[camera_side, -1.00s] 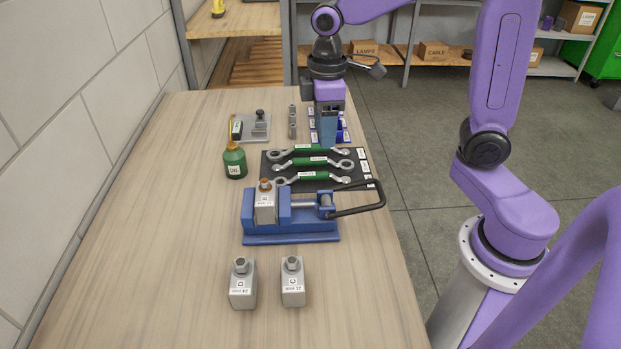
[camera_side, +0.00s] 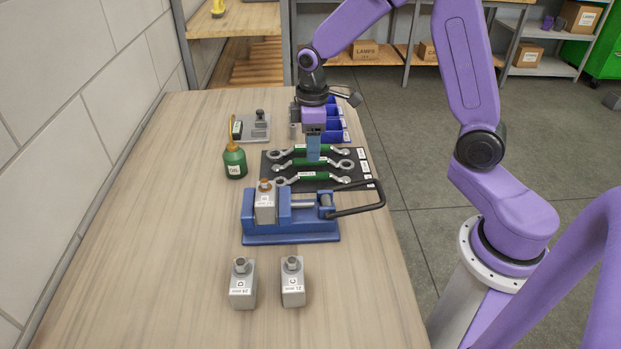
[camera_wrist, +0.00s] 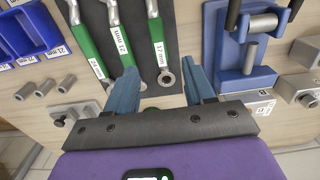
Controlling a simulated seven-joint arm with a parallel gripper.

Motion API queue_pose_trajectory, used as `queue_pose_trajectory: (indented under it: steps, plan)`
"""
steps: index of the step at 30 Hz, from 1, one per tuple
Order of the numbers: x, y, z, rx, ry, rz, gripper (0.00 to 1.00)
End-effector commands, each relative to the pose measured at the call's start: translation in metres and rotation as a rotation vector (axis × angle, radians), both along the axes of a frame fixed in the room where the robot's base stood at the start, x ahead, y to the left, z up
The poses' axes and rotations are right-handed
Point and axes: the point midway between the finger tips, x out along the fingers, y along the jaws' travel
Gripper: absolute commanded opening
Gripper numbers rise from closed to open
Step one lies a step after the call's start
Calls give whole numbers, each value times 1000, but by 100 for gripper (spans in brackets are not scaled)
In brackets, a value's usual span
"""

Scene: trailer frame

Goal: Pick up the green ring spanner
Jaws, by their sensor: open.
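Three green-handled ring spanners lie side by side on a black mat (camera_side: 268,170): the far one (camera_side: 303,149), the middle one (camera_side: 312,162) and the near one (camera_side: 312,176). In the wrist view their labels read 24 mm (camera_wrist: 96,66), 21 mm (camera_wrist: 123,48) and 17 mm (camera_wrist: 160,50), from left to right. My gripper (camera_side: 313,158) is open and empty, over the far and middle spanners in the side view. In the wrist view, my gripper (camera_wrist: 160,88) has the 17 mm ring end between its fingers, and the left finger covers part of the 21 mm spanner.
A blue vise (camera_side: 290,238) with a grey block (camera_side: 265,206) stands just in front of the mat. Blue bins (camera_side: 336,128) and small grey sockets (camera_wrist: 45,88) are beyond it. A green oil can (camera_side: 235,163) stands left. Two grey blocks are near the front; the table's left side is clear.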

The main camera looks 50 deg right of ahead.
Motion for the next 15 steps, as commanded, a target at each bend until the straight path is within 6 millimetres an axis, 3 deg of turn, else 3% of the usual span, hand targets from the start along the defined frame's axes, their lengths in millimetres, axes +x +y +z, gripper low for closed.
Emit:
queue_pose_trajectory:
  steps: [3,11,15]
  plan:
    - [-1,0,-19,-1,4,1,53]
    - [0,0,-34,-1,1,0,53]
    - [0,-1,-51,-1,4,0,53]
